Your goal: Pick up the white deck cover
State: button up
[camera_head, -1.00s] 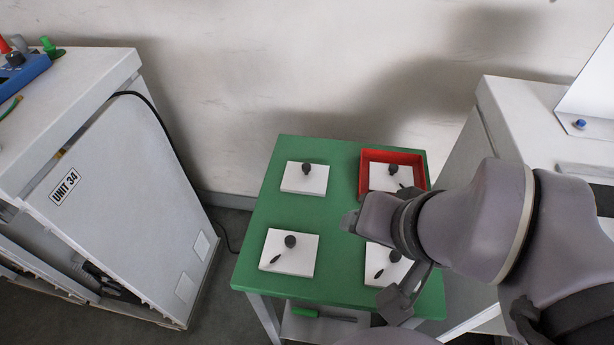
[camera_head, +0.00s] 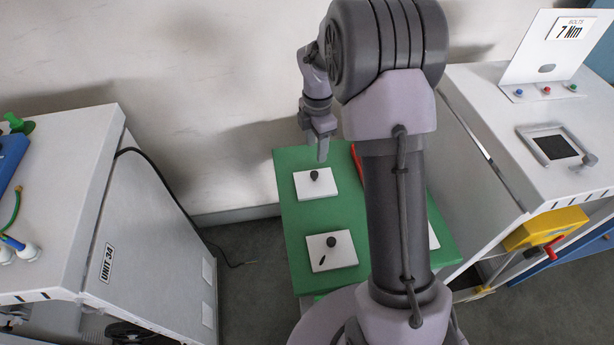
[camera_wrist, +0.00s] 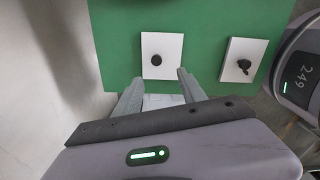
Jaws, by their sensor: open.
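Several white square plates with black knobs lie on a green table (camera_head: 297,225); I cannot tell which is the white deck cover. The back-left plate (camera_head: 304,190) carries one knob. The front-left plate (camera_head: 316,243) has a knob and a dark slim mark. My gripper (camera_head: 322,157) points down above the back-left plate, open and empty. In the wrist view the single-knob plate (camera_wrist: 172,45) lies just beyond the fingertips of my gripper (camera_wrist: 159,76), apart from them. The other plate (camera_wrist: 236,50) is to its right. My arm hides most of the table's right side.
A red tray (camera_head: 357,163) shows only as an edge behind my arm. The wall (camera_head: 200,80) rises close behind the table. A cable hangs by the left cabinet.

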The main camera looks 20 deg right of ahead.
jog(key=b, duration=0.1)
send_over(314, 174)
jog(key=f, duration=0.7)
jog(key=shift+s, duration=0.25)
jog(key=f, duration=0.1)
jog(key=f+b, duration=0.1)
jog(key=f, duration=0.1)
jog(key=f+b, duration=0.1)
jog(key=f, duration=0.1)
jog(key=shift+w+f, duration=0.15)
jog(key=shift+w, duration=0.2)
grip_shut()
